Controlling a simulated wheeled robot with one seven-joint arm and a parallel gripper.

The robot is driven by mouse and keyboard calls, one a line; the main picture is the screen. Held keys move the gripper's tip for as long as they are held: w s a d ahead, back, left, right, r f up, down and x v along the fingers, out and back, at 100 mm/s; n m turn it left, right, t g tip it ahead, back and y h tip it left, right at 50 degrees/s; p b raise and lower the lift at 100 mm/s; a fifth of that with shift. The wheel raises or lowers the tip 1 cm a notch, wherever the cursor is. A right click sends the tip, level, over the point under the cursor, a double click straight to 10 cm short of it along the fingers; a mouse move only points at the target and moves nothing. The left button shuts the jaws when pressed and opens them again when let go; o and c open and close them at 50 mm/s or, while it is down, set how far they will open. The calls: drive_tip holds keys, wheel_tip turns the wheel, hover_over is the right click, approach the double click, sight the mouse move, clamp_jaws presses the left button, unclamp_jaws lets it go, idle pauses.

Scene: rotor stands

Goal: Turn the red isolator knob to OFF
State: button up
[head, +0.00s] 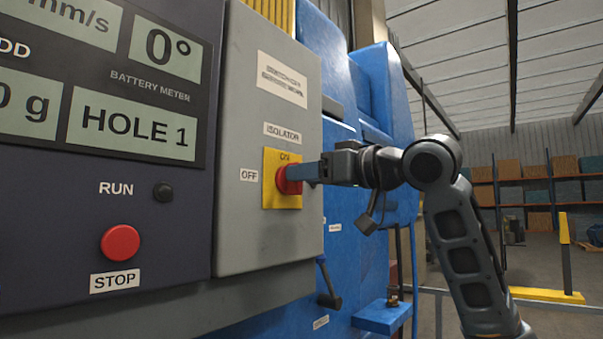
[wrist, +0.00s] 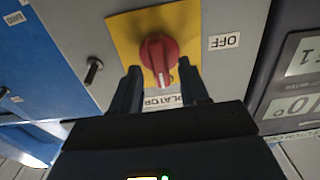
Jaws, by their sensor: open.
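The red isolator knob (head: 287,181) sits on a yellow plate (head: 270,198) on the grey cabinet. ON is printed above it and an OFF label (head: 249,175) is at its left. In the wrist view, which is upside down, the knob (wrist: 158,52) has its white mark toward the ISOLATOR label, the ON side. My gripper (head: 306,173) reaches in from the right. In the wrist view my gripper (wrist: 159,74) is open, with one finger on each side of the knob's marked end. I cannot tell whether the fingers touch it.
A dark panel with displays is at the left, with a red STOP button (head: 120,243) and a black RUN button (head: 163,192). A blue machine (head: 350,225) stands behind the grey cabinet (head: 245,110). A black lever (wrist: 93,70) is beside the plate in the wrist view.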

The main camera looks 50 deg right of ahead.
drive_tip(key=shift+w, duration=0.8)
drive_tip(key=shift+c, duration=0.3)
clamp_jaws()
